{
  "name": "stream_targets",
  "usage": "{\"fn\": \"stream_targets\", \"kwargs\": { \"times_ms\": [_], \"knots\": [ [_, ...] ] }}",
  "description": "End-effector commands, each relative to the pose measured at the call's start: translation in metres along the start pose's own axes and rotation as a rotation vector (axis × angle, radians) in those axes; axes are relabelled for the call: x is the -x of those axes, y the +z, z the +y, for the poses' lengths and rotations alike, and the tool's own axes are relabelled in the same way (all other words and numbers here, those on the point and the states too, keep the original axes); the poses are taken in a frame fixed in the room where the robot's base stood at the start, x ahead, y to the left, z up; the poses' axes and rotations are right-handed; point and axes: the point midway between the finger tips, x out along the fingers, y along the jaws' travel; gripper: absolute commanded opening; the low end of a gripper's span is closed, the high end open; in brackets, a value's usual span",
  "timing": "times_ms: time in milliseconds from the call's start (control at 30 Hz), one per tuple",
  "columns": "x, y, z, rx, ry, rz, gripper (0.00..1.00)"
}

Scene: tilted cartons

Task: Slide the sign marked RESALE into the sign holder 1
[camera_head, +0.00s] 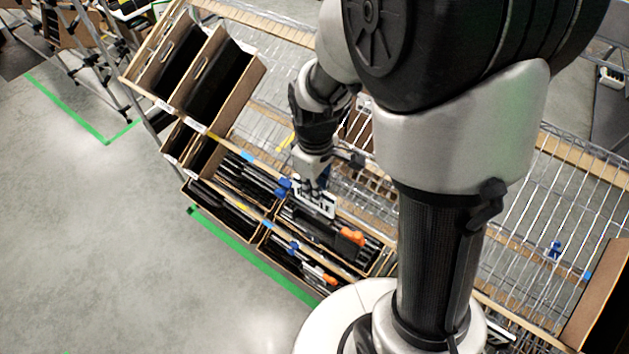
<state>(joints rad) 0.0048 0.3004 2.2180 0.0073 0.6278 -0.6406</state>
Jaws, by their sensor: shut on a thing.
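My gripper (314,189) points down over the tilted cartons at the middle of the view. It is shut on a small white sign (322,206) with dark lettering, too small to read for sure. The sign is tilted and hangs above a carton of dark tools. My arm hides part of the shelf behind.
A carton (378,262) with dark and orange tools lies below the gripper. Tall cartons (222,80) with black contents stand at the upper left. The wire shelf (530,215) on the right is mostly bare, with another carton (597,305) at its end. Grey floor is clear at left.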

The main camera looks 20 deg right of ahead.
Motion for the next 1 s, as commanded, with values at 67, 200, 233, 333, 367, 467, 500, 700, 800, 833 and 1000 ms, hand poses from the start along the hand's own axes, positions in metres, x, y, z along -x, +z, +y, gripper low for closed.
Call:
{"fn": "stream_targets", "kwargs": {
  "times_ms": [67, 200, 233, 333, 367, 467, 500, 700, 800, 833, 1000],
  "knots": [
    [-0.018, 0.001, -0.001, 0.000, -0.001, -0.001, 0.00],
    [-0.022, 0.000, 0.000, -0.001, 0.001, 0.001, 0.00],
    [-0.022, 0.000, 0.000, -0.001, 0.001, 0.002, 0.00],
    [-0.025, 0.000, 0.000, -0.001, 0.001, 0.002, 0.00],
    [-0.026, 0.000, 0.000, -0.001, 0.001, 0.002, 0.00],
    [-0.031, 0.000, 0.000, -0.001, 0.001, 0.002, 0.00],
    [-0.033, 0.000, 0.000, -0.001, 0.001, 0.002, 0.00],
    [-0.045, 0.000, 0.000, -0.001, 0.001, 0.002, 0.00],
    [-0.051, 0.000, 0.000, -0.001, 0.001, 0.001, 0.00],
    [-0.053, 0.000, 0.000, -0.002, 0.001, 0.001, 0.00],
    [-0.064, 0.000, 0.000, -0.002, 0.001, 0.001, 0.00]
  ]
}}
